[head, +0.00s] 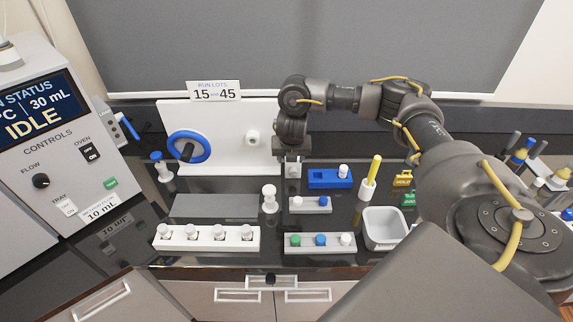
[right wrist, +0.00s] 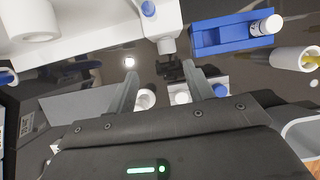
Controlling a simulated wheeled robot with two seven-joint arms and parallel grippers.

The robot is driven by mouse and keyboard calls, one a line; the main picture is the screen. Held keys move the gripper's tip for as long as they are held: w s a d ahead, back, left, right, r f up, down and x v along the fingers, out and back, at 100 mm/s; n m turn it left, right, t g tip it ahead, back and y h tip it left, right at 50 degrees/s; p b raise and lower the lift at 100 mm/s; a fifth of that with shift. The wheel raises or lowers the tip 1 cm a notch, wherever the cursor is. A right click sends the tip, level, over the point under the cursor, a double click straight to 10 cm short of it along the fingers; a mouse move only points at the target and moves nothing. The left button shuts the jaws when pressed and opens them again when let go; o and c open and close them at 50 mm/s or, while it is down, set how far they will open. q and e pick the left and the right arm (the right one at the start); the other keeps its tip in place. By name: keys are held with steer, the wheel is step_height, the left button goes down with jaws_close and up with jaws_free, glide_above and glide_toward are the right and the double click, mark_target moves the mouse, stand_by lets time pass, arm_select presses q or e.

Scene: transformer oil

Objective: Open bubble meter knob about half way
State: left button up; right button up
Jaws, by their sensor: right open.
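My right gripper (head: 292,153) points down in front of the right end of the white panel (head: 225,125). In the right wrist view its two fingers (right wrist: 165,88) are apart, with nothing held between them. Just beyond the fingertips, a small white fitting (right wrist: 166,44) with a blue round knob (right wrist: 148,8) projects from the white panel. In the head view my gripper and wrist hide most of this fitting; only a small white part (head: 293,170) shows below. I cannot tell for certain which part is the bubble meter knob, nor its turn angle. My left gripper is not in view.
A blue ring wheel (head: 188,148) and white round stub (head: 253,138) are on the panel. Vial racks (head: 205,246) (head: 320,251) stand in front. A blue holder (head: 322,180), a yellow pen in a cup (head: 368,188) and a white bin (head: 384,243) are right. A control cabinet (head: 50,170) stands left.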

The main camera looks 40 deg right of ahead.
mark_target(294, 171)
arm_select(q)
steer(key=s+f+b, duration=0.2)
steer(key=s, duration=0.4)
arm_select(e)
steer(key=b+x, duration=0.1)
steer(key=x, duration=0.2)
steer(key=b+x, duration=0.1)
steer(key=x, duration=0.2)
steer(key=s+b+x, duration=0.1)
steer(key=x, duration=0.2)
steer(key=shift+s+d+f, duration=0.1)
steer(key=shift+d+f, duration=0.05)
steer(key=shift+d, duration=0.2)
steer(key=shift+f+b, duration=0.25)
steer(key=shift+b, duration=0.1)
steer(key=shift+d+f, duration=0.15)
steer(key=shift+f, duration=0.05)
steer(key=shift+w, duration=0.2)
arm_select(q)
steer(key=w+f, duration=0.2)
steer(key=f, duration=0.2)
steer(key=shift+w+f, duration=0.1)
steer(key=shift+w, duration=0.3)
arm_select(e)
steer(key=c, duration=1)
